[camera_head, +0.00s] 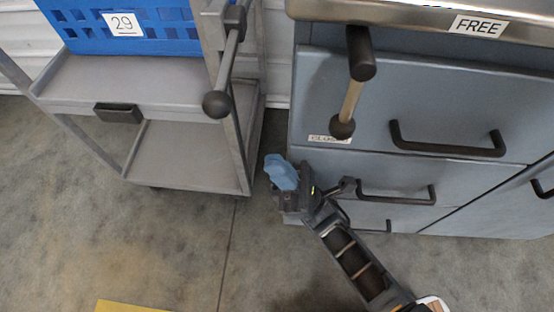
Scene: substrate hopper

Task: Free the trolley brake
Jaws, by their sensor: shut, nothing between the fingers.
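The grey trolley (70,85) stands at the left. A grey lever (228,62) with a black ball knob (216,104) is mounted by a dark pivot (235,19) on its right post. The lever hangs down, tilted slightly left; no marking beside it is readable. My gripper (277,165), with blue fingertips, is low in front of the cabinet's left edge. It is shut and empty, right of and below the trolley's knob, apart from it in the picture.
A blue crate (75,44) labelled 29 is on the trolley. The blue-grey cabinet (375,90) has protruding handles, a second ball-ended lever (352,100) over a partly hidden label, and a FREE label (478,26) on its top edge. Floor is clear below the trolley.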

